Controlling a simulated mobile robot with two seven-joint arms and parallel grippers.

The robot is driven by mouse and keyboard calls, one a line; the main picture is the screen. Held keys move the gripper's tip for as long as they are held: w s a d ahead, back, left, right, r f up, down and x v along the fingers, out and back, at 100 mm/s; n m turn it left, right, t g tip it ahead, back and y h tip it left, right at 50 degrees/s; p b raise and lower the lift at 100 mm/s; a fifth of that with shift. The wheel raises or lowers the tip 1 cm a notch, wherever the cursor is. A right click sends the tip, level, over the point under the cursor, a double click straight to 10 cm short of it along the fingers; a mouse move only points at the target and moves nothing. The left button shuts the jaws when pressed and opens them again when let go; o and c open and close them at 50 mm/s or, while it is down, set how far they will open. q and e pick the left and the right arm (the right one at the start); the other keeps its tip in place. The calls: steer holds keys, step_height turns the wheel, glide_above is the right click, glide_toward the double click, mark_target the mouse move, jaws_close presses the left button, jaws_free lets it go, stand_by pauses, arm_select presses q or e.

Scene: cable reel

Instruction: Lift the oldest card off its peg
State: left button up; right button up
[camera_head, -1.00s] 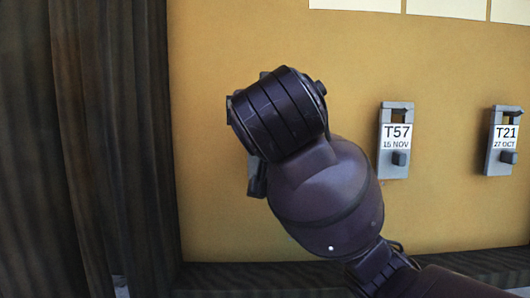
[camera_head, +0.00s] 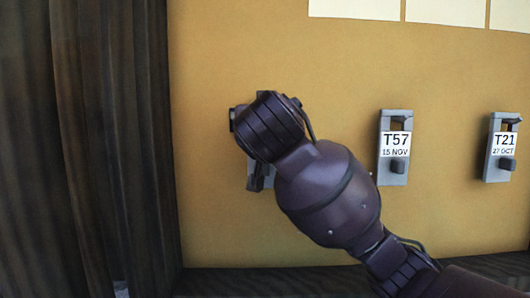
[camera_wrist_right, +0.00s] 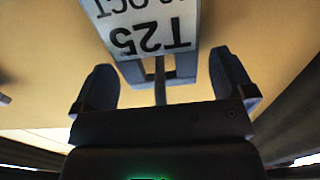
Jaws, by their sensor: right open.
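In the right wrist view a white card marked T25 (camera_wrist_right: 148,38), its second line ending in OCT, hangs upside down in the picture on a grey holder. The rest of its date is cut off. My right gripper (camera_wrist_right: 163,76) is open, with one dark finger at each side of the holder. I see no grip on the card. In the head view my right wrist covers most of this left holder (camera_head: 265,172). Card T57, 15 NOV (camera_head: 396,145), and card T21, 27 OCT (camera_head: 503,144), hang on grey holders to the right. My left gripper is out of view.
The holders are on a yellow-tan wall panel (camera_head: 225,225). A dark ribbed surface (camera_head: 85,150) stands at the left, and a dark ledge (camera_head: 240,280) runs below. Pale sheets (camera_head: 445,10) are along the top. The wall between the holders is clear.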

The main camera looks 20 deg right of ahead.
steer(key=c, duration=1.2)
steer(key=shift+c, duration=0.2)
